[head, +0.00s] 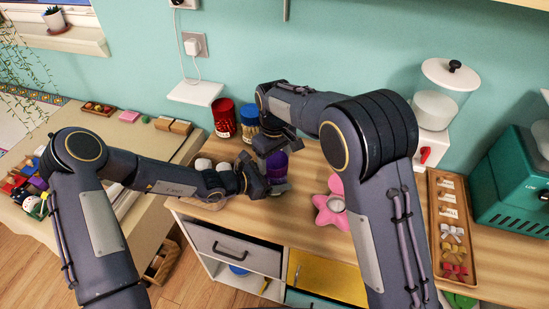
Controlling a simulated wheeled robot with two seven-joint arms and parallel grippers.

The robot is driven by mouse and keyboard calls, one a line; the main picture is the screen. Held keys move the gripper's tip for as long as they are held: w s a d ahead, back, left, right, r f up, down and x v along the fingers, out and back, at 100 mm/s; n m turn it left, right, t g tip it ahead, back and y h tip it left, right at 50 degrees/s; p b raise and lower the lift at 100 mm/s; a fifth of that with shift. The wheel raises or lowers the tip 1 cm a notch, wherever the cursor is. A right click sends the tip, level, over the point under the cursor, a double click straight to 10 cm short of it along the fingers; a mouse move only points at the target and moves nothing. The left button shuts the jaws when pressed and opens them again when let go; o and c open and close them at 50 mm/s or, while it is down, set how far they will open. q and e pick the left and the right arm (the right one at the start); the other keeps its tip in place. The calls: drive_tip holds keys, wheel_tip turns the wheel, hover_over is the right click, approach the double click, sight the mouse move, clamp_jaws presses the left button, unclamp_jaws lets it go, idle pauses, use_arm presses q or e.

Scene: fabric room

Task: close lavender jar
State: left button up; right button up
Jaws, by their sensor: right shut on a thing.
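The lavender jar (277,166) shows as a purple shape on the wooden counter, partly hidden by both grippers. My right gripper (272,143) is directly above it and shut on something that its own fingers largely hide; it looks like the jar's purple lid. I cannot tell whether lid and jar touch. My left gripper (260,181) is low at the jar's left side, close against it. Its fingertips overlap the jar, and I cannot tell whether they are closed on it.
A red jar (224,117) and a blue-topped jar (249,119) stand behind, near the wall. A pink flower-shaped thing (331,205) lies to the right. A tray of bows (452,230), a white dispenser (437,105) and a green machine (512,180) fill the right side.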

drive_tip(key=o, duration=1.2)
drive_tip(key=shift+c, duration=0.2)
drive_tip(key=shift+r, duration=0.1)
wheel_tip(320, 180, up, 12)
use_arm(q)
drive_tip(key=o, duration=2)
drive_tip(key=shift+c, duration=0.2)
